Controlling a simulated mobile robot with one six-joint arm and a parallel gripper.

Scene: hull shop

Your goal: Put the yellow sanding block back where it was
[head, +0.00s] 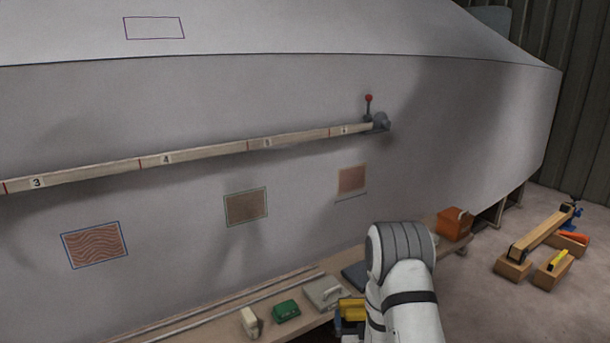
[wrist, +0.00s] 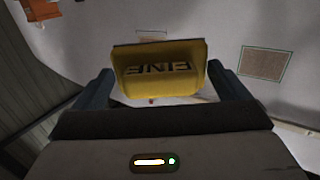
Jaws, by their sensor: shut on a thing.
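The yellow sanding block (wrist: 158,82) is held between the two dark fingers of my gripper (wrist: 160,76) in the wrist view. Its face carries the word FINE, seen upside down. In the head view, part of the yellow block (head: 351,308) shows at the left of my white arm, over or near the front of the bench (head: 190,318). My arm hides the rest of it and most of the gripper. I cannot tell whether the block touches the bench.
On the bench are a cream block (head: 250,323), a green block (head: 286,311), a grey block (head: 324,291), a dark flat pad (head: 355,274) and an orange box (head: 453,224). The hull (head: 200,100) rises behind, with a numbered batten (head: 205,152) along it. Timbers (head: 540,233) lie on the floor at right.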

